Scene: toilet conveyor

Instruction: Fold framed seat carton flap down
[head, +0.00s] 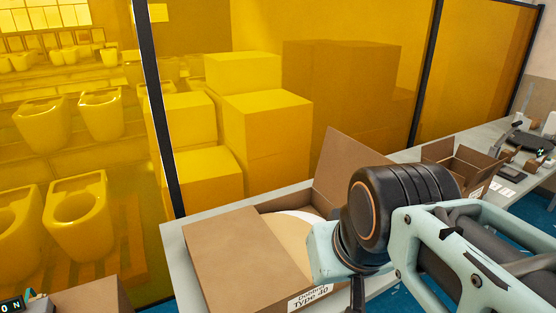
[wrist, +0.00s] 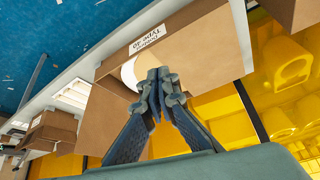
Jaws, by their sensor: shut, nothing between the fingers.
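The brown seat carton (head: 235,262) lies on the grey bench. Its left flap (head: 245,258) lies nearly flat over the left part. The right flap (head: 345,170) stands up, tilted, partly hidden behind my arm. A white seat (head: 298,222) shows in the gap between them. A "Type 40" label (head: 312,296) is on the front side. In the wrist view my gripper (wrist: 157,74) is shut and empty, its fingertips in front of the carton's opening, between the flat flap (wrist: 200,55) and the standing flap (wrist: 112,115). Whether they touch cardboard I cannot tell.
A smaller open carton (head: 462,165) stands farther right on the bench (head: 415,152), near tools. Yellow tinted panels (head: 345,60) rise behind the bench, with stacked boxes and toilets beyond. Another carton (head: 92,297) is at the lower left.

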